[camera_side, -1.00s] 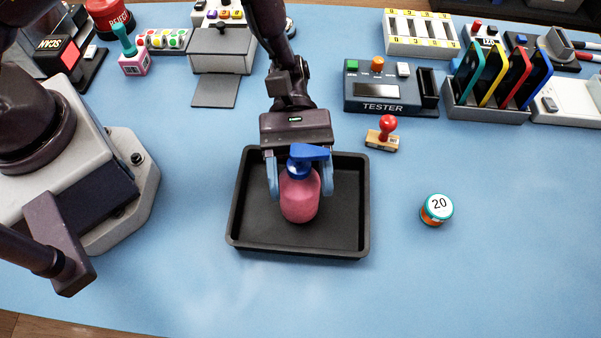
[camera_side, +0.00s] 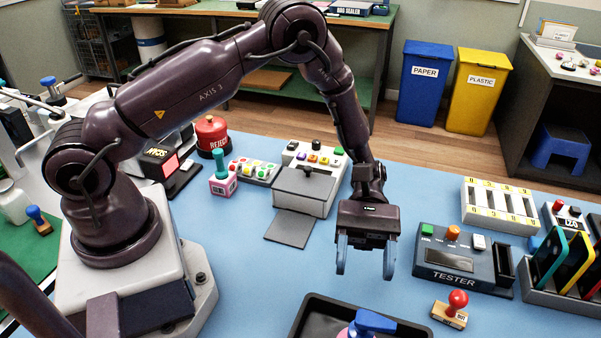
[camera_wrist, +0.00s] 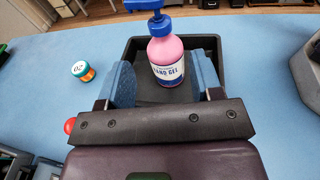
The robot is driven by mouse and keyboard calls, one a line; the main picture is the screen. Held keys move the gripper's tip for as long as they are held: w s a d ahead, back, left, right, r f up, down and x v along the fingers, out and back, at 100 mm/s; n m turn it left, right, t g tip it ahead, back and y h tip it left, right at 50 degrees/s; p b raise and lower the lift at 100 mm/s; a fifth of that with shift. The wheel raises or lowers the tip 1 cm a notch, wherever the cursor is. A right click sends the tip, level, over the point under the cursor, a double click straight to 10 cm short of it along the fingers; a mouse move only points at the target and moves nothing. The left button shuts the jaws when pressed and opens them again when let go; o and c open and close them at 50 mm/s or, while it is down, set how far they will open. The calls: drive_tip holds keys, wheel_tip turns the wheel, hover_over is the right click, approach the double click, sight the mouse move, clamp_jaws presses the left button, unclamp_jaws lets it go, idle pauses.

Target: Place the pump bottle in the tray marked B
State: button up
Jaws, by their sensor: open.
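The pump bottle (camera_side: 372,322) stands in a black tray (camera_side: 309,327); the side view cuts both off at its bottom edge. The wrist view shows the bottle (camera_wrist: 166,58) upright, pink with a blue pump head and a white and blue label, inside the tray (camera_wrist: 138,48). No letter B is visible on the tray. My gripper (camera_side: 365,272) is open and empty, raised and behind the tray in the side view. Its two blue fingers are apart from the bottle, which stands beyond them in the wrist view.
A tester (camera_side: 455,258) and a red-handled stamp (camera_side: 451,310) are right of my gripper. A grey box with a flap (camera_side: 304,190) stands left of it. A small jar numbered 20 (camera_wrist: 82,70) sits beside the tray on open blue mat.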

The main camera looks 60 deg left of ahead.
drive_tip(key=s+a+r+m+t+y, duration=0.5)
drive_tip(key=a+r, duration=0.4)
drive_tip(key=r, duration=0.2)
drive_tip(key=s+a+r+m+t+y, duration=0.6)
drive_tip(key=s+a+r+t+y, duration=0.1)
drive_tip(key=r, duration=0.4)
drive_tip(key=a+t+y, duration=0.1)
drive_tip(key=t, duration=0.1)
drive_tip(key=shift+a+r+t, duration=0.3)
drive_tip(key=shift+a+t, duration=0.05)
drive_tip(key=shift+t, duration=0.05)
